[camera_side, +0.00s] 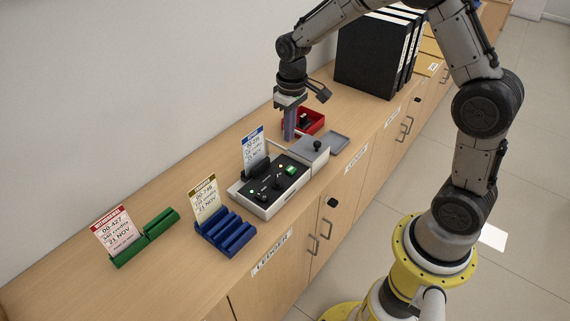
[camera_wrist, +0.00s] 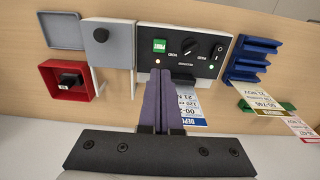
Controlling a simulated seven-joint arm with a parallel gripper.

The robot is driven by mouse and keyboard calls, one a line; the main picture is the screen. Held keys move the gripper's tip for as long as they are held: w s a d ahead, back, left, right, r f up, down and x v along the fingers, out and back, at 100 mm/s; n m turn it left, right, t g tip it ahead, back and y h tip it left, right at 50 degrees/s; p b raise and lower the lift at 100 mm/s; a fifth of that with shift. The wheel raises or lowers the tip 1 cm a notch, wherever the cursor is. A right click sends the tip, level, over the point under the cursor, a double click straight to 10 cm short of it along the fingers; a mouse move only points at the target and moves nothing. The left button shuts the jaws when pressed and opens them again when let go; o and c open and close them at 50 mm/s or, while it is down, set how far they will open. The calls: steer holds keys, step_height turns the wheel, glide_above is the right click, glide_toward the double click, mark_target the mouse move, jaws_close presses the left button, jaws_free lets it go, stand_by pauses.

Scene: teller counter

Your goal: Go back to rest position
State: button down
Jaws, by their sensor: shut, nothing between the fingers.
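My gripper (camera_side: 289,122) points down over the counter (camera_side: 165,200), behind the grey end of the control box and beside the red tray. Its long purple-grey fingers (camera_wrist: 159,100) are together with nothing between them. In the wrist view they reach up to the edge of the control box, next to the blue-headed deposit slip. I cannot tell whether the fingertips touch anything.
The control box (camera_side: 263,194) holds the deposit slip (camera_side: 253,148). Black binders (camera_side: 366,58) stand at the back.

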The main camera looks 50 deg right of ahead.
steer(key=s+a+r+t, duration=0.15)
steer(key=s+r, duration=0.25)
steer(key=r, duration=0.4)
steer(key=s+a+r+t, duration=0.1)
steer(key=s+r+t, duration=0.2)
steer(key=s+r, duration=0.35)
steer(key=s+a, duration=0.1)
steer(key=s, duration=1.3)
steer(key=shift+a+t, duration=0.35)
